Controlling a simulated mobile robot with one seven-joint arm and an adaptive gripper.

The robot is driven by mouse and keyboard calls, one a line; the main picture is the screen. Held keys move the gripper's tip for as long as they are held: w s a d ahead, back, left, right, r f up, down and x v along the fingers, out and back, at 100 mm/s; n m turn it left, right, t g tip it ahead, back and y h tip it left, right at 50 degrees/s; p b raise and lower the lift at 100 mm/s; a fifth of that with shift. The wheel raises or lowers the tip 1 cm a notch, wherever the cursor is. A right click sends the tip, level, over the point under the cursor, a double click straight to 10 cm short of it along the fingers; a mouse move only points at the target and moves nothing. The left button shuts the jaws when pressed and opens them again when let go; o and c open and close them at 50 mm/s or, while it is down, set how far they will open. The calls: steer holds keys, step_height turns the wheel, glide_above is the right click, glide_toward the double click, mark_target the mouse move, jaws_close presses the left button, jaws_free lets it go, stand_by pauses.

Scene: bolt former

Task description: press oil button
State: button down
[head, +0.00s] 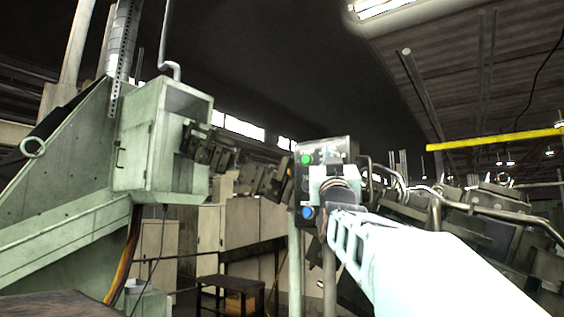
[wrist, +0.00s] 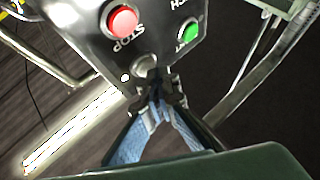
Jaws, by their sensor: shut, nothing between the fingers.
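The control box (head: 338,148) stands on a post in the middle of the head view. It shows a green button (head: 306,159) at the upper left and a blue button (head: 308,212) at the lower left. My gripper (head: 325,182) is in front of it and hides its middle. In the wrist view the box face (wrist: 85,25) appears upside down, with a red STOP button (wrist: 122,20), a green button (wrist: 188,33) and a grey round button (wrist: 144,65). My shut, empty gripper (wrist: 157,92) has its tips close to the grey button; contact is unclear. No oil label is readable.
A green machine housing (head: 150,150) stands at the left. Bent metal pipes (head: 430,195) and dark machinery lie to the right of the box. A small dark table (head: 230,283) stands low behind. A yellow beam (head: 495,140) hangs at the upper right.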

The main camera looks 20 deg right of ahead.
steer(key=shift+s+a, duration=0.25)
steer(key=shift+a, duration=0.05)
steer(key=shift+s+a+b, duration=0.4)
steer(key=shift+s+a, duration=0.4)
steer(key=shift+a, duration=0.2)
steer(key=shift+s+a+b, duration=0.35)
steer(key=shift+s+a, duration=0.4)
steer(key=shift+a, duration=0.25)
